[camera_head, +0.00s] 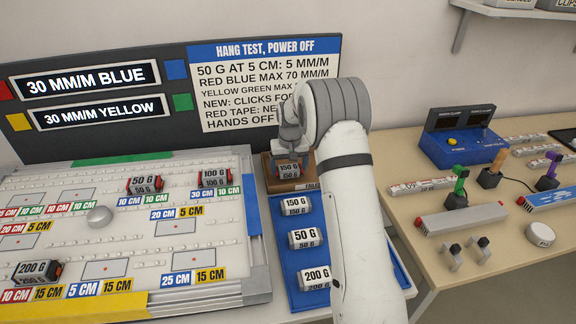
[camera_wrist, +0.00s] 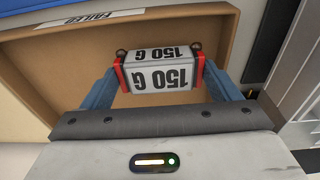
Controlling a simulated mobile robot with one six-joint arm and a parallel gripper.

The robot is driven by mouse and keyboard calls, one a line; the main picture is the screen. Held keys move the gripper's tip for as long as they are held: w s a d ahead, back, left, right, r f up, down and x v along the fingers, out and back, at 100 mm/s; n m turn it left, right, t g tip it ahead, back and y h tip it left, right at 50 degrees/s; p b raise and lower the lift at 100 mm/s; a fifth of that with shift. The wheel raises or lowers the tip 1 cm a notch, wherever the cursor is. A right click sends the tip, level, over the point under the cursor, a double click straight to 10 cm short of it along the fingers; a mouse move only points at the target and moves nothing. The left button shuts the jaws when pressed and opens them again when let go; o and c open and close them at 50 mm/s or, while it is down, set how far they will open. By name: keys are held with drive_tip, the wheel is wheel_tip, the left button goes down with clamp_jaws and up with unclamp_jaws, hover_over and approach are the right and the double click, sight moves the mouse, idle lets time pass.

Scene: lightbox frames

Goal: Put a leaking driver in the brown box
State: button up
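My gripper (camera_head: 289,155) is shut on a 150 G block (camera_head: 290,170), at the brown box (camera_head: 270,187). In the wrist view, the blue fingers of my gripper (camera_wrist: 160,85) press the red ends of the 150 G block (camera_wrist: 160,76). The brown box (camera_wrist: 225,16), with a FAILED label on its rim, lies around and beneath it. I cannot tell whether the block touches the box floor. No object is labelled a driver, and no leak is visible.
A blue tray (camera_head: 281,221) with 150 G, 50 G and 200 G blocks stands in front of the box. A white board (camera_head: 200,254) with blocks is at left. A wooden table (camera_head: 405,232) at right holds a blue meter (camera_head: 455,147) and grey bars (camera_head: 470,218).

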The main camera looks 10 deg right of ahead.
drive_tip(key=o, duration=0.4)
drive_tip(key=shift+c, duration=0.2)
drive_tip(key=shift+s+r+b, duration=0.25)
drive_tip(key=shift+r, duration=1.7)
drive_tip(key=shift+s+r+b, duration=0.2)
drive_tip(key=shift+r+b, duration=0.05)
drive_tip(key=shift+r, duration=1.7)
drive_tip(key=shift+s+r, duration=0.1)
drive_tip(key=shift+r, duration=0.05)
drive_tip(key=s+r, duration=0.7)
drive_tip(key=s, duration=0.3)
drive_tip(key=s+t, duration=0.1)
drive_tip(key=s, duration=2.8)
drive_tip(key=shift+s+r, duration=0.3)
drive_tip(key=shift+r, duration=0.1)
